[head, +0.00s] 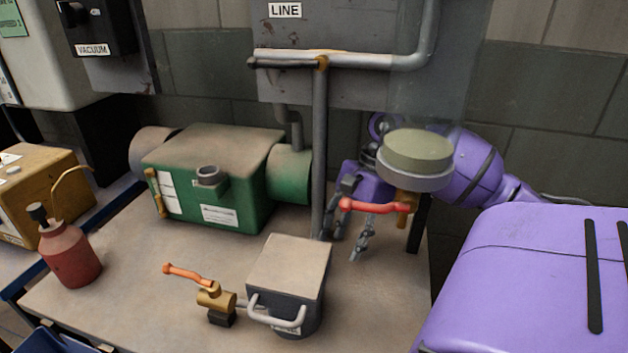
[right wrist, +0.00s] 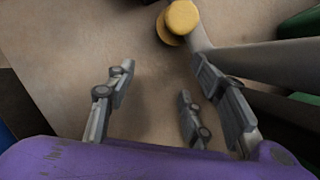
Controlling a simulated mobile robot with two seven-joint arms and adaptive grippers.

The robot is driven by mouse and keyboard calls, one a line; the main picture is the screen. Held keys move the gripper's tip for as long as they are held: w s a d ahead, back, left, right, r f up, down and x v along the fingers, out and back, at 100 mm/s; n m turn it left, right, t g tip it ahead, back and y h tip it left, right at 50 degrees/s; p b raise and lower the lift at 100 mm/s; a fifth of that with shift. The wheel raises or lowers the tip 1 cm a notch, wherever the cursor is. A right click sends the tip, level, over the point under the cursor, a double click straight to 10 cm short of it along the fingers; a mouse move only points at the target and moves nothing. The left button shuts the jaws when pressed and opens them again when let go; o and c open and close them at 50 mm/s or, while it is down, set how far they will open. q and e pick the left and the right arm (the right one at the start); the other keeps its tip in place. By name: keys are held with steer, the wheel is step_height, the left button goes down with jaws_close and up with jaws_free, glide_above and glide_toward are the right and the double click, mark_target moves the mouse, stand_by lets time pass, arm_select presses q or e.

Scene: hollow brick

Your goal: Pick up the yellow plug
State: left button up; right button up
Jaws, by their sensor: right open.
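A round yellow piece with a wide flat top (right wrist: 181,18), which looks like the yellow plug, shows at the top of the right wrist view beside a grey pipe. I cannot make it out in the head view. My right gripper (head: 341,246) points down over the back of the bench, beside the upright pipe. Its grey fingers are apart, with only bare bench between them in the right wrist view (right wrist: 164,68). The yellow piece lies beyond the fingertips, not between them. My left gripper is not in view.
A round-topped fixture (head: 418,150) and a red-orange handle (head: 375,206) partly hide my right gripper. A green machine (head: 225,160) stands left of the upright pipe (head: 320,150). A grey box (head: 289,270), a brass valve (head: 213,298) and a red bottle (head: 72,255) stand nearer the front.

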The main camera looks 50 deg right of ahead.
steer(key=shift+w+a, duration=0.2)
steer(key=shift+a, duration=0.35)
steer(key=shift+w+a, duration=0.15)
steer(key=shift+a, duration=0.4)
steer(key=a, duration=0.4)
steer(key=shift+w+a+f, duration=0.1)
steer(key=shift+w+f, duration=0.25)
steer(key=shift+w, duration=0.05)
steer(key=shift+f, duration=0.2)
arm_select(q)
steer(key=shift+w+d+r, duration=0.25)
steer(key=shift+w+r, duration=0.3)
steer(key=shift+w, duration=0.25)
arm_select(e)
steer(key=c, duration=1.1)
arm_select(q)
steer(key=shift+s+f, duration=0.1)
steer(key=shift+p, duration=0.3)
arm_select(e)
steer(key=shift+r, duration=0.1)
